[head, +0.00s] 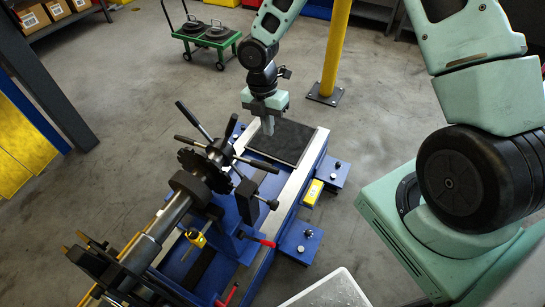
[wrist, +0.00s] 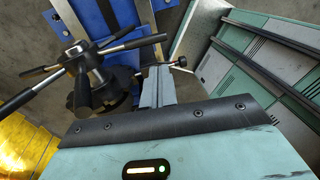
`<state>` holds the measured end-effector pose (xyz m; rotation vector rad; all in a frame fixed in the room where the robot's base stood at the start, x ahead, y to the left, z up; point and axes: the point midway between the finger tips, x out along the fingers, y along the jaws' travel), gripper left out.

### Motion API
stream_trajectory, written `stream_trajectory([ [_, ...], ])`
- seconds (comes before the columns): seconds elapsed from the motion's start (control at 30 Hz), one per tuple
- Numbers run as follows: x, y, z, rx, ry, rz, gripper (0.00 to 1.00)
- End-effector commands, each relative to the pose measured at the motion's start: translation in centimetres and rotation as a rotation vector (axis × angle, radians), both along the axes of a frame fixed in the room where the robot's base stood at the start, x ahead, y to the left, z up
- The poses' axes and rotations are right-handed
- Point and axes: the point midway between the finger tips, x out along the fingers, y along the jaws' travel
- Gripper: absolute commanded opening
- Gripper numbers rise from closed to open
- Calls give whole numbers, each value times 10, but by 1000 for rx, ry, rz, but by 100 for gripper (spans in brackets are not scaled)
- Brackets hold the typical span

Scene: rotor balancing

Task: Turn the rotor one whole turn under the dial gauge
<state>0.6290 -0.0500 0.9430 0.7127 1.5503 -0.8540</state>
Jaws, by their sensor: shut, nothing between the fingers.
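The rotor (head: 190,188) is a dark shaft with a disc and a hub of several black bar handles, lying along the blue stand at left. Its spoked hub (wrist: 88,72) shows at left in the wrist view. My gripper (head: 267,128) is shut and empty, pointing down, to the right of the hub and near a black pad. In the wrist view its fingers (wrist: 157,82) are together, with one handle close to their left; I cannot tell whether they touch it. I cannot make out the dial gauge for certain; a small black block on a post (head: 272,204) stands right of the rotor.
The blue stand (head: 262,262) has a pale rail frame and a black pad (head: 282,142). A yellow box (head: 313,192) sits on its right side. Red-handled levers (head: 258,240) stick out nearby. A yellow post (head: 335,50) and green cart (head: 207,42) stand behind.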

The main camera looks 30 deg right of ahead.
Motion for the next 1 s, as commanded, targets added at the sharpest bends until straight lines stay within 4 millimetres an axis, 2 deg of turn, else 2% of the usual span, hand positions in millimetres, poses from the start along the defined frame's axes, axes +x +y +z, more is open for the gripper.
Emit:
stream_trajectory([
  [0.17,-3,0,-19,1,4,8,0],
  [0.6,-16,-2,-104,0,4,7,0],
  [0.8,-19,-2,-127,1,1,5,0],
  [1.0,-20,-3,-137,0,0,4,0],
])
